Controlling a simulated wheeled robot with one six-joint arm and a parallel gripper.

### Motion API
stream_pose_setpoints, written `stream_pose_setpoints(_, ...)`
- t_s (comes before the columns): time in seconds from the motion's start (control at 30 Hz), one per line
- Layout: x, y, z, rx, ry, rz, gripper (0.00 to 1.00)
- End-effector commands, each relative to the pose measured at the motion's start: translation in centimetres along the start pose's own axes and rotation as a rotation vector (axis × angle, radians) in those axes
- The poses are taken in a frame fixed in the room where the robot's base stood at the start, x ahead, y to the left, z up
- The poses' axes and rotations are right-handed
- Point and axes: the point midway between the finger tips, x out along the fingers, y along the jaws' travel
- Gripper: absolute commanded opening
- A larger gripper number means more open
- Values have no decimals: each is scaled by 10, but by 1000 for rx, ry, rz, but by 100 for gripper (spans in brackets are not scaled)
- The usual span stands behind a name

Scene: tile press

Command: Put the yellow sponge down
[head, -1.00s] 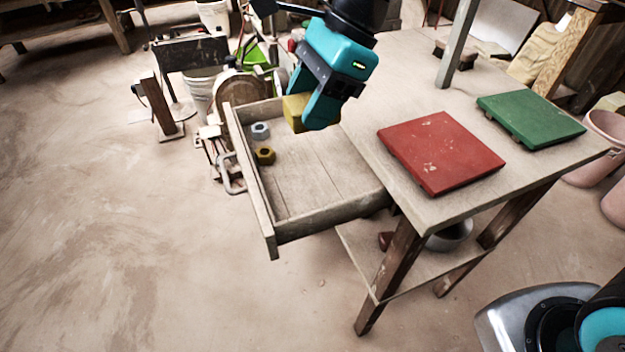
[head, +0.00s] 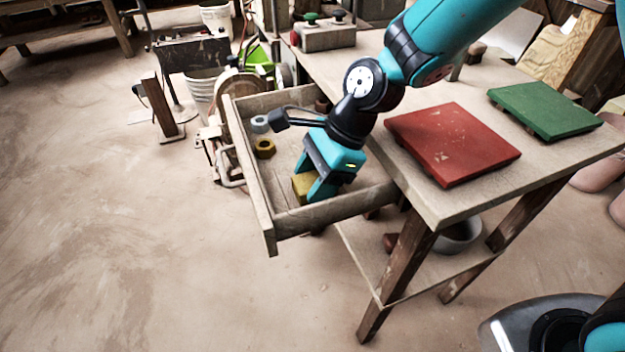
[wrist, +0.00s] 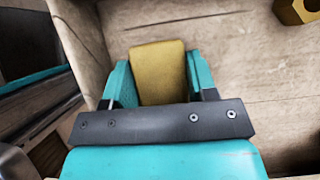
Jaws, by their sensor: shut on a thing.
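The yellow sponge (head: 304,186) is between the fingers of my gripper (head: 312,192), inside the open wooden drawer (head: 330,208) near its front right corner. In the wrist view the sponge (wrist: 160,72) fills the space between the two teal fingers of my gripper (wrist: 160,85), which are shut on its sides. The drawer floor (wrist: 230,60) lies close below it. I cannot tell whether the sponge touches the floor.
A grey nut (head: 260,124) and a brass nut (head: 265,147) lie along the drawer's left side. A red tile (head: 452,143) and a green tile (head: 545,110) lie on the table (head: 440,205). A button box (head: 325,36) stands at the table's back.

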Motion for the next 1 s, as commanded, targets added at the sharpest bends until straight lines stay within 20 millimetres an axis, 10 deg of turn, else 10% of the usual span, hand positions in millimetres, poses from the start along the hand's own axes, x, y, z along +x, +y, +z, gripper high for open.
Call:
stream_pose_setpoints(0.27, 1, 0, 0, 0, 0, -1, 26)
stream_pose_setpoints(0.3, 1, 0, 0, -1, 0, -1, 57)
stream_pose_setpoints(0.4, 1, 0, 0, 0, 0, -1, 78)
stream_pose_setpoints(0.73, -4, -1, 1, 0, -1, -3, 78)
stream_pose_setpoints(1.0, -54, -2, 2, 1, 0, -8, 78)
